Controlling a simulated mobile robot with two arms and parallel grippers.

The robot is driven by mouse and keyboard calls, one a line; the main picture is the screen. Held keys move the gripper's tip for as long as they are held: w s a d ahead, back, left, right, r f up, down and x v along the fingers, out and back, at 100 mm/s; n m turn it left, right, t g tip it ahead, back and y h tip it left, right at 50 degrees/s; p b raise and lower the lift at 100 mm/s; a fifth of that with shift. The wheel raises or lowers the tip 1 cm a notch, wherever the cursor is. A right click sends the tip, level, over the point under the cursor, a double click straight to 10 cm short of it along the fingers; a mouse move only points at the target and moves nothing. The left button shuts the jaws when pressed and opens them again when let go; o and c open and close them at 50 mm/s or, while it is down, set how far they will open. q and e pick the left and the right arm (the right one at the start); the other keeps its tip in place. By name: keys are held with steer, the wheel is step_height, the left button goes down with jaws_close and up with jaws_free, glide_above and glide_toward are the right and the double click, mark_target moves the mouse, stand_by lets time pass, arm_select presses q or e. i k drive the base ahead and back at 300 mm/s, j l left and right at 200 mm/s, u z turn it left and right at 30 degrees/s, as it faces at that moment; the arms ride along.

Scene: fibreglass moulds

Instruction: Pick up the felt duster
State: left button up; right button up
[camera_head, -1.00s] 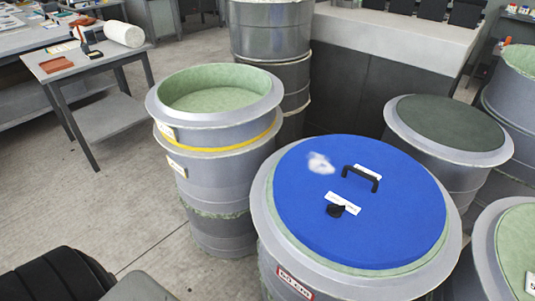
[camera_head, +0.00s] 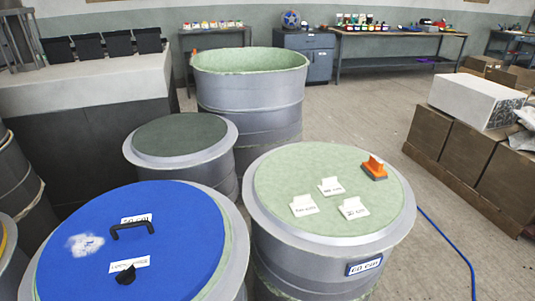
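An orange-handled block with a grey-blue underside (camera_head: 375,168), which looks like the felt duster, rests on the pale green top of a round grey mould (camera_head: 330,235). It sits near the far right of that top, close to the rim. Three small white cards (camera_head: 331,186) lie on the same top to its left and nearer. Neither of my grippers is in view.
A mould with a blue lid and black handle (camera_head: 132,228) stands at the front left. A dark-topped mould (camera_head: 180,137) and a tall open drum (camera_head: 250,95) stand behind. Brown boxes (camera_head: 465,140) line the right. A blue hose (camera_head: 450,250) crosses the open floor.

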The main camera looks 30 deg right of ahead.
mark_target(373, 168)
steer(key=z, duration=1.7)
